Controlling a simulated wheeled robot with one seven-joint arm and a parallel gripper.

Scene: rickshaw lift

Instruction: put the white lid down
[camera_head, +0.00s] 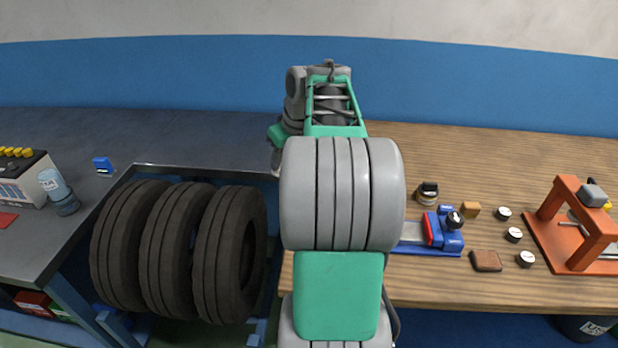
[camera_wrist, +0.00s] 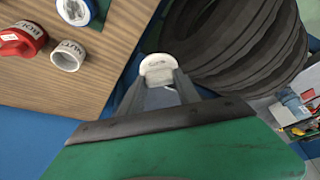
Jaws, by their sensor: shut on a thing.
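The white lid (camera_wrist: 157,63) shows in the wrist view, round and pale with small dark lettering that I cannot read. My gripper (camera_wrist: 159,80) is shut on it, with the lid between the tips of its two grey fingers. Below and around the lid are the edge of the wooden bench (camera_wrist: 110,60) on the left and dark tyres (camera_wrist: 235,45) on the right. The lid is apart from the bench top. In the head view my arm fills the middle, and neither the gripper nor the lid can be seen.
In the wrist view, a white labelled ring (camera_wrist: 68,56) and a red labelled piece (camera_wrist: 20,40) lie on the bench. In the head view, tyres (camera_head: 178,250) stand in a rack, left of the wooden bench. A blue vise (camera_head: 440,232) and orange press (camera_head: 580,225) occupy the bench.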

